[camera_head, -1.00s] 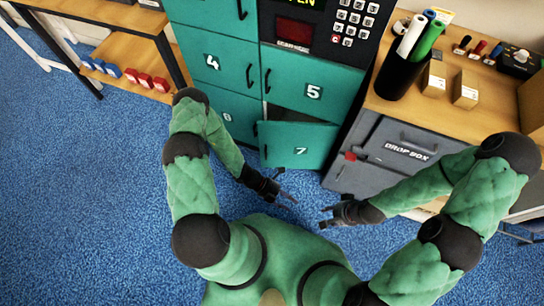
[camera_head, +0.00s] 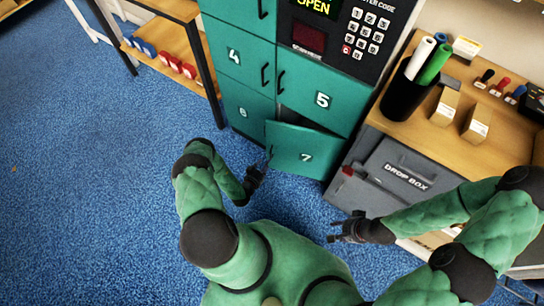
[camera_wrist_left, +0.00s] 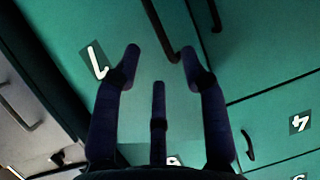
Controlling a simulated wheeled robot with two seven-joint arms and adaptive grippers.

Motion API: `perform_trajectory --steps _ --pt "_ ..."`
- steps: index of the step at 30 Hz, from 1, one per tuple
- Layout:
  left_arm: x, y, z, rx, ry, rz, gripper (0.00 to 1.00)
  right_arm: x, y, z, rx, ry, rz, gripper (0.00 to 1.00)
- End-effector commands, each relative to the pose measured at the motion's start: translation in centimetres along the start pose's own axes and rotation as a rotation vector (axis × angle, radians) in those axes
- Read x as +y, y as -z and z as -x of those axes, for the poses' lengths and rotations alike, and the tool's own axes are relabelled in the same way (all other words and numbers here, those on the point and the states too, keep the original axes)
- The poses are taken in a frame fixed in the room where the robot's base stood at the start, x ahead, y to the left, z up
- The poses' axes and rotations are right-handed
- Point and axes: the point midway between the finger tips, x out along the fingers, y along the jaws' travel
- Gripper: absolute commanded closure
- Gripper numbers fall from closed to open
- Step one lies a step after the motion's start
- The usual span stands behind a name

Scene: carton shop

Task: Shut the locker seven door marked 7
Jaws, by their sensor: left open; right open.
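The teal door marked 7 (camera_head: 316,150) is the bottom right door of the locker bank. It stands ajar, with its left edge out and a dark gap above it. My left gripper (camera_head: 265,167) is open and empty in front of the door's left edge, close to its handle. In the left wrist view the door's face (camera_wrist_left: 75,25) lies ahead of the open fingers (camera_wrist_left: 162,65), and a dark bar handle (camera_wrist_left: 160,30) shows beyond and between the fingertips. Contact cannot be told. My right gripper (camera_head: 338,230) is open and empty over the floor, below the drop box.
Door 5 (camera_head: 330,85) above and doors 4 (camera_head: 222,50) and 6 (camera_head: 235,100) at left look shut. The grey drop box (camera_head: 385,165) stands close right of door 7. A shelf (camera_head: 185,50) stands at left. Blue floor in front is clear.

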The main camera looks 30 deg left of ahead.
Motion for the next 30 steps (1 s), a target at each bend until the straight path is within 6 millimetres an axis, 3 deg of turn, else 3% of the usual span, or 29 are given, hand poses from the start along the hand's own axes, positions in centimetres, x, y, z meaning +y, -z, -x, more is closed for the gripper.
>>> perform_trajectory --steps 6,12,18,28,30 --pt "0.2 -0.2 -4.2 0.003 -0.004 -0.005 0.56 0.5 0.1 -1.4 0.0 0.0 0.0 0.58" --pt "0.2 -0.2 -7.1 0.001 -0.004 -0.004 0.56 0.8 0.1 -2.3 0.0 0.0 0.0 0.58" --pt "0.2 -0.1 -8.6 -0.001 -0.005 -0.003 0.56 1.0 0.1 -2.7 0.0 0.0 0.0 0.58" --pt "0.2 0.0 -8.8 -0.001 -0.004 -0.003 0.56 1.0 0.1 -2.7 0.0 0.0 0.0 0.58" --pt "0.2 0.0 -8.8 -0.001 -0.004 -0.003 0.76 1.0 0.1 -2.7 0.0 0.0 0.0 0.58"
